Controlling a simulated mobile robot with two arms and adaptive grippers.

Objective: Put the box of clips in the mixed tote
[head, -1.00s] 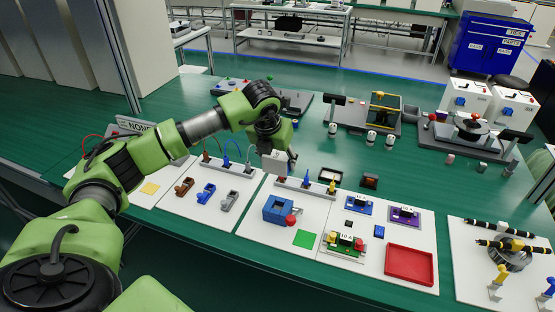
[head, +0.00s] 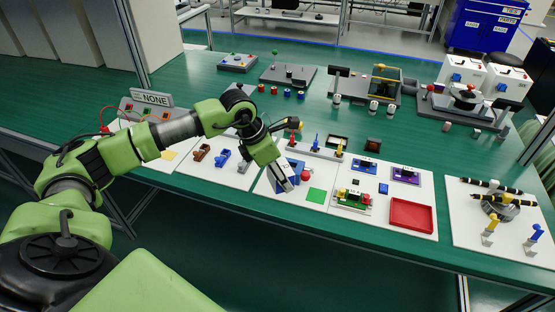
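My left gripper (head: 284,181) points down over a white board in the middle of the bench, in front of a blue block (head: 297,167) that it partly covers. It is seen from behind and the side, so I cannot tell whether its fingers are open or hold anything. I cannot pick out a box of clips or a mixed tote in this view. A shallow red tray (head: 412,226) lies to the right on a white board, and it looks empty. My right gripper is not in view.
A green square (head: 316,196) lies right of my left gripper. A sign reading NONE (head: 154,99) stands behind my arm.

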